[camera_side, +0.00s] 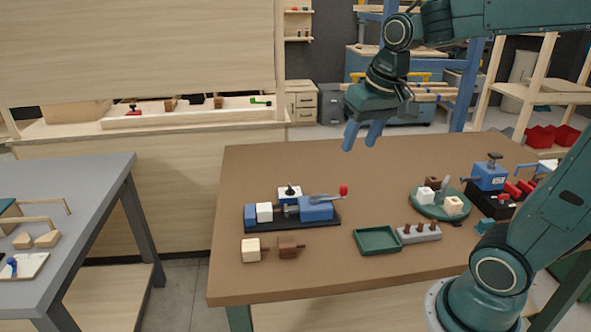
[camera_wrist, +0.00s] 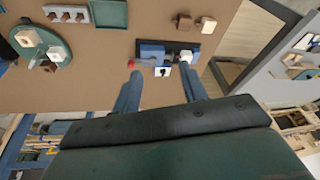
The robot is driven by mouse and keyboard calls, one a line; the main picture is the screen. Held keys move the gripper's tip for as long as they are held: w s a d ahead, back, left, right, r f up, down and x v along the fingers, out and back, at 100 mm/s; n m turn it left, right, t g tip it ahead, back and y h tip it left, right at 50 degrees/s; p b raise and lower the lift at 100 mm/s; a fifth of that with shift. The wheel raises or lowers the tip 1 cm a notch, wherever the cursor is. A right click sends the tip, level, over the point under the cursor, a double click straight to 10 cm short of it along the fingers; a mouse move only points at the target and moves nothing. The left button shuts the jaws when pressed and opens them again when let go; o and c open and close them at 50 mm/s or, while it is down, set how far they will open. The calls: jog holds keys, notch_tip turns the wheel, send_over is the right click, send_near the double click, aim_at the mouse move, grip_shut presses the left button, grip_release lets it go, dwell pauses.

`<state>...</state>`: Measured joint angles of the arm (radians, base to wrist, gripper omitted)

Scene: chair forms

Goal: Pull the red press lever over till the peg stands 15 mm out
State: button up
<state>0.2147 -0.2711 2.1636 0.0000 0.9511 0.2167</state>
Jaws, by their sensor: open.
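The blue press (camera_side: 315,208) stands on a black base plate (camera_side: 292,221) at the left of the brown table. Its lever ends in a red knob (camera_side: 343,190) at the right side. A white block (camera_side: 264,212) sits in the press next to a blue end block (camera_side: 250,215). The press also shows in the wrist view (camera_wrist: 152,52), with the red knob (camera_wrist: 131,63) at its left. How far any peg stands out is too small to tell. My gripper (camera_side: 362,136) is open and empty, high above the table and apart from the press.
A cream block (camera_side: 251,250) and a brown block (camera_side: 288,247) lie in front of the press. A green tray (camera_side: 377,240), a grey peg holder (camera_side: 420,233) and a round green plate (camera_side: 441,212) with blocks lie to the right. A blue vise (camera_side: 489,177) stands farther right.

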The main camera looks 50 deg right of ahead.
jog(key=w+d+f+m+g, duration=0.2)
jog(key=w+d+f+m, duration=0.25)
jog(key=w+d, duration=0.4)
jog(key=m+g, duration=0.1)
jog(key=m, duration=0.2)
send_over(344, 186)
notch_tip(344, 186, down, 8)
jog(key=shift+r+y, duration=0.2)
jog(key=shift+y, duration=0.2)
jog(key=shift+f, duration=0.1)
jog(key=shift+f, duration=6.8)
grip_shut()
